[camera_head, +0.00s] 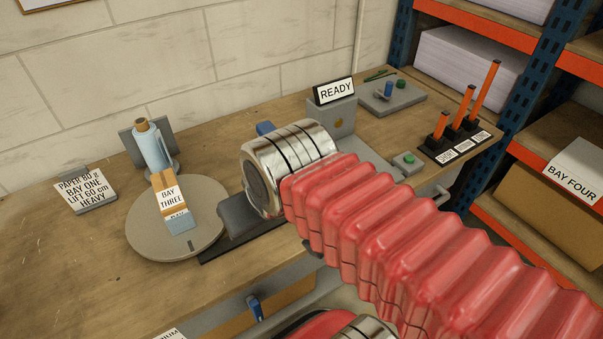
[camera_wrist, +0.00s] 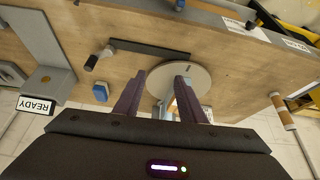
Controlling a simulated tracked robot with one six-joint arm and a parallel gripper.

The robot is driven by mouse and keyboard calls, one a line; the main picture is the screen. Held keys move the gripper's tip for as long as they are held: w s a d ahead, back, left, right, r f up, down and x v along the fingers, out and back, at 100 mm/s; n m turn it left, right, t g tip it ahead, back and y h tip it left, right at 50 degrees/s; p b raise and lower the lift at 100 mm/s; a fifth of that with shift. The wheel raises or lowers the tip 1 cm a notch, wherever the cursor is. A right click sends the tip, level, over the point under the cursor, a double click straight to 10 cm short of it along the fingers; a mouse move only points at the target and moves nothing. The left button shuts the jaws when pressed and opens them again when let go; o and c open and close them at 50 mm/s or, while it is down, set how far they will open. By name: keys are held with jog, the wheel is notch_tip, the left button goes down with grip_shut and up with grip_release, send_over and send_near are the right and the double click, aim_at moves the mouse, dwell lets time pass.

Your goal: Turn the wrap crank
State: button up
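My gripper (camera_wrist: 161,76) is open and empty in the wrist view, its two dark fingers apart above the bench. A short handle with a dark knob (camera_wrist: 90,63) stands at one end of a dark bar (camera_wrist: 150,48), left of the fingertips; it looks like the wrap crank, but I cannot be sure. My arm hides that handle in the head view. The round grey turntable (camera_head: 147,244) carries a parcel marked BAY THREE (camera_head: 171,199). A blue wrap roll (camera_head: 152,148) stands upright behind it. The turntable (camera_wrist: 192,76) also shows beyond my fingers.
A READY sign (camera_head: 335,91) tops a grey post right of my wrist. A blue block (camera_wrist: 100,92) sits between that post and my fingers. Orange-handled tools (camera_head: 463,108) stand farther right. The bench's left front (camera_head: 60,290) is clear.

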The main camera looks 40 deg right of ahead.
jog(key=shift+o, duration=0.6)
jog(key=shift+w+d+r+m, duration=0.2)
jog(key=shift+w+d+m, duration=0.05)
jog(key=shift+w+m, duration=0.15)
jog(key=w+d+f+m+g, duration=0.2)
jog(key=w+d+f+m, duration=0.1)
jog(key=w+d+m, duration=0.6)
jog(key=w+d+f+m+g, duration=0.3)
jog(key=w+d+m, duration=0.6)
jog(key=d+m, duration=0.3)
jog(key=d, duration=0.3)
jog(key=shift+w+f+g, duration=0.25)
jog(key=shift+w+g, duration=0.05)
jog(key=shift+w, duration=0.05)
jog(key=shift+f, duration=0.1)
notch_tip(320, 180, down, 14)
jog(key=shift+r, duration=0.2)
jog(key=shift+c, duration=0.3)
grip_shut()
